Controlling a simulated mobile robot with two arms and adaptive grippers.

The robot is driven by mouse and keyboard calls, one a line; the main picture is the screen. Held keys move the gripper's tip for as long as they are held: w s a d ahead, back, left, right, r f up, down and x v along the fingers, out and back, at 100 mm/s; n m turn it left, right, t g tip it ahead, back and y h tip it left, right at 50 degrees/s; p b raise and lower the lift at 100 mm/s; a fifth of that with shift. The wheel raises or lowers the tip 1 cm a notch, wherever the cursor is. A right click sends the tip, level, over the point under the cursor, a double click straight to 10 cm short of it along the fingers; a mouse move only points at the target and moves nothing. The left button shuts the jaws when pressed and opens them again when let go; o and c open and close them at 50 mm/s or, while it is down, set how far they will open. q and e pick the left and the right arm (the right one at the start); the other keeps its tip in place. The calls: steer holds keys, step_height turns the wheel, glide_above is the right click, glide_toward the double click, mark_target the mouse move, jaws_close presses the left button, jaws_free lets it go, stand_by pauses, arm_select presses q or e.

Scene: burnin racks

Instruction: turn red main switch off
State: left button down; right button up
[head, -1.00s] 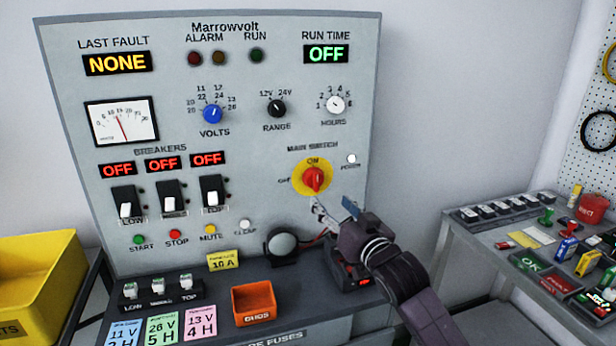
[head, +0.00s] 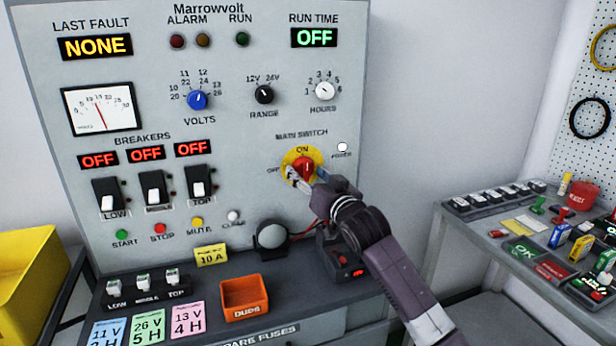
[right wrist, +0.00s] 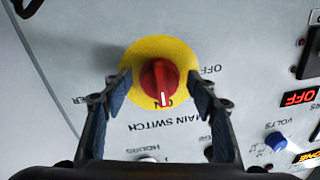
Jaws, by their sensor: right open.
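The red main switch (head: 305,168) is a rotary knob on a yellow disc (head: 290,158) on the grey panel. Its white pointer line is at the ON label. In the right wrist view the knob (right wrist: 160,82) sits between and a little beyond my open fingers, with the pointer line towards ON. My right gripper (head: 307,178) is in front of the switch and partly covers the disc's lower edge. In the wrist view the right gripper (right wrist: 160,88) has a finger on each side of the knob, with gaps to it. My left gripper is not in view.
The grey panel (head: 230,130) carries a white power lamp (head: 342,147), the hours knob (head: 325,91) and breakers around the switch. A side table (head: 470,225) with tools stands right.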

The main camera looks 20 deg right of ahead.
steer(key=c, duration=1.2)
steer(key=shift+r+n+p, duration=0.2)
steer(key=shift+n+p, duration=0.6)
steer(key=shift+p, duration=0.2)
steer(key=n+p, duration=0.2)
steer(key=shift+d+r+n, duration=0.1)
steer(key=shift+d+n, duration=0.05)
steer(key=shift+n, duration=0.15)
steer(key=n+p, duration=0.4)
steer(key=shift+h, duration=0.3)
steer(key=n+p, duration=0.3)
steer(key=n, duration=0.1)
steer(key=shift+r+g, duration=0.1)
steer(key=shift+g, duration=0.2)
arm_select(q)
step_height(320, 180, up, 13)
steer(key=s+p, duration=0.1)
steer(key=p, duration=0.1)
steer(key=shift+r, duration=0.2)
arm_select(e)
steer(key=n+h, duration=0.1)
steer(key=n, duration=0.3)
steer(key=shift+n, duration=0.4)
